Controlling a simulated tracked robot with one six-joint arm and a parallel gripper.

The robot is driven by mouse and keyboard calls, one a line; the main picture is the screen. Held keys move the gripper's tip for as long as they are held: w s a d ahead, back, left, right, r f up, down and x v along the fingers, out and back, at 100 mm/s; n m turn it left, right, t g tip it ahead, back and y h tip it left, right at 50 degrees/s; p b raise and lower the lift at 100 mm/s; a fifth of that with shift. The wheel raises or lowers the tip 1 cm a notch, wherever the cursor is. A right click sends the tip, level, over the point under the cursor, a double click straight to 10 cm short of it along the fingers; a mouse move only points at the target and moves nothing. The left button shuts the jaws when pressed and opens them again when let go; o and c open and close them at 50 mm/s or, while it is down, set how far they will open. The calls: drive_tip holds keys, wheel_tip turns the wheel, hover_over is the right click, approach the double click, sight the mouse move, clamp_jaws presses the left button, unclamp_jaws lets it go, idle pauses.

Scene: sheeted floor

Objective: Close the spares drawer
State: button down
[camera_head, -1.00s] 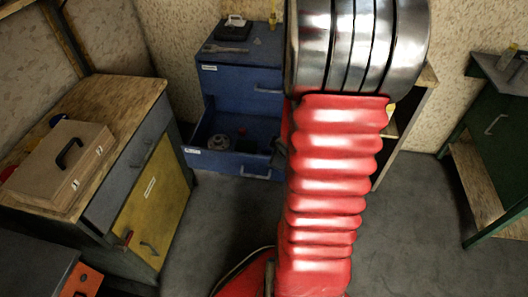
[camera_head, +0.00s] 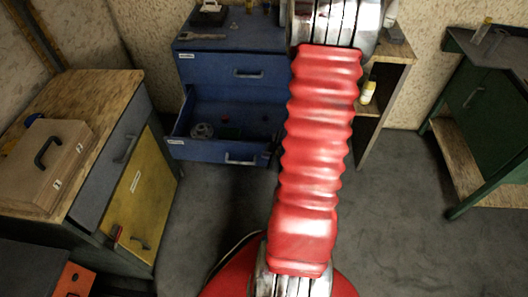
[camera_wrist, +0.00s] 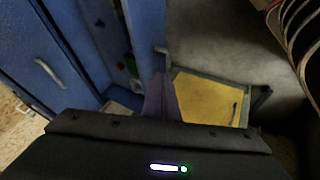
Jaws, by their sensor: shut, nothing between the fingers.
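A blue cabinet (camera_head: 215,68) stands at the back, and its lower drawer (camera_head: 200,152) is pulled out. I take this as the spares drawer; its label is too small to read. Inside lie a grey round part (camera_head: 203,130) and small red and green pieces. In the wrist view the drawer front (camera_wrist: 146,35) rises edge-on, with its handle (camera_wrist: 161,50) on the outer side. My gripper (camera_wrist: 161,82) is shut and empty, near the outer face of that front, just below the handle in the picture. I cannot tell whether it touches. In the head view my arm hides it.
The cabinet's upper drawer (camera_head: 250,73) is shut. A wooden-topped bench with a yellow door (camera_head: 140,205) stands left, bearing a tan case (camera_head: 45,165). A shelf unit (camera_head: 385,85) with a yellow-white bottle (camera_head: 368,92) and a green bench (camera_head: 470,95) stand right. The grey floor between is clear.

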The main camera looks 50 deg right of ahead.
drive_tip(key=shift+a+x, duration=0.3)
drive_tip(key=shift+x, duration=1.6)
approach(255, 149)
drive_tip(key=shift+x, duration=2.1)
